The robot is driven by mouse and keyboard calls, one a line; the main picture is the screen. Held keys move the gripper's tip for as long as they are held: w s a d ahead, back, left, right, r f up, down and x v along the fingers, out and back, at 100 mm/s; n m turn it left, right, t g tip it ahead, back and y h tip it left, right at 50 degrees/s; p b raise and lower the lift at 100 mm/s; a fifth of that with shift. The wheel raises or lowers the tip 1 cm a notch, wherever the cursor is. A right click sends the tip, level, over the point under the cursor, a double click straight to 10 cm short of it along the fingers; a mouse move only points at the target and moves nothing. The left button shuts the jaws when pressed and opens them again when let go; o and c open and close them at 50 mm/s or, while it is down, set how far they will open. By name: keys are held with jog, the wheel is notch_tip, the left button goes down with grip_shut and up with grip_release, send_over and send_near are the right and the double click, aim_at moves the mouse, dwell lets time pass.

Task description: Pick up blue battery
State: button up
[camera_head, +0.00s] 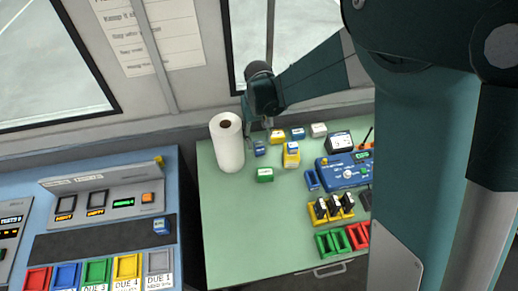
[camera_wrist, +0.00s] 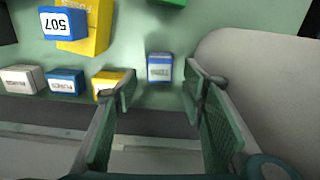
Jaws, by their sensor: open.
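My gripper (camera_head: 259,124) is open and empty above the back of the green table; its fingers also show in the wrist view (camera_wrist: 154,88). A small blue block with a pale label (camera_wrist: 159,68) lies just beyond and between the fingertips, untouched; in the head view it (camera_head: 259,148) is just below the gripper. Another blue block marked 507 (camera_wrist: 63,23) sits on or against a yellow box (camera_wrist: 98,28). A third blue block (camera_wrist: 65,81) stands in a row at left in the wrist view. I cannot tell which is the blue battery.
A white paper roll (camera_head: 227,143) stands close left of the gripper. A green block (camera_head: 265,174) lies in front. A blue device (camera_head: 345,172) and yellow holders (camera_head: 331,208) are at right. The table's (camera_head: 238,235) front left is clear. A console (camera_head: 110,250) stands at left.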

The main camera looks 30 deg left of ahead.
aim_at(259, 144)
jog(key=shift+f, duration=0.5)
jog(key=shift+s+d+f+b, duration=0.15)
jog(key=shift+f+b, duration=0.25)
jog(key=shift+f, duration=2.2)
jog(key=c, duration=1)
